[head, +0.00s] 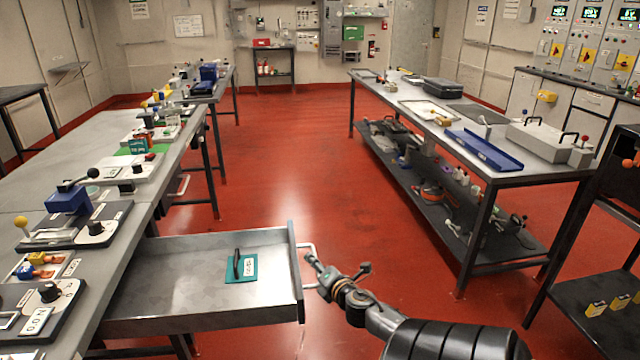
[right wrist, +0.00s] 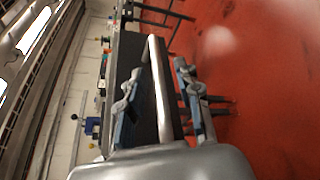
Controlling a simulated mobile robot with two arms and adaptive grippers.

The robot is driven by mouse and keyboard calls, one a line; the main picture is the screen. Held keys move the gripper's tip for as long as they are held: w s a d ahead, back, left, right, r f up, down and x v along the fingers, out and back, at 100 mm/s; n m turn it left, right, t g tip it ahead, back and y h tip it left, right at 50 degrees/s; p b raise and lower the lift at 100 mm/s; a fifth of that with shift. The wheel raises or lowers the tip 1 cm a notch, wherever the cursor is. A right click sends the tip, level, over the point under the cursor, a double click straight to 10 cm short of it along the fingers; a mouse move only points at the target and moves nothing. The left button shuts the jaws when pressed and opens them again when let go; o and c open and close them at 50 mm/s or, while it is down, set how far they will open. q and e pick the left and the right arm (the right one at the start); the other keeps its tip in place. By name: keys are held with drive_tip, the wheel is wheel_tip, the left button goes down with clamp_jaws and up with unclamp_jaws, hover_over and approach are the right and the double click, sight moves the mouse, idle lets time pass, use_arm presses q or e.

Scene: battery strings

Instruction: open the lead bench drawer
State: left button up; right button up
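The grey metal drawer (head: 190,275) of the left bench stands pulled well out over the red floor. Its pale bar handle (head: 308,250) is on the front panel, facing right. My right gripper (head: 338,268) is at the handle with its fingers spread. In the right wrist view the handle bar (right wrist: 160,88) runs between the two fingers of the gripper (right wrist: 160,105), with gaps visible beside it. Inside the drawer lies a teal card with a white label and a dark handle-like piece (head: 241,267). My left gripper is not in view.
The left bench (head: 120,215) carries several switch boards and instruments. A second bench (head: 540,172) with a blue tray (head: 484,150) and a loaded lower shelf stands at right. The red floor between the benches is clear.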

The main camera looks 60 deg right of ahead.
drive_tip(key=v, duration=1.2)
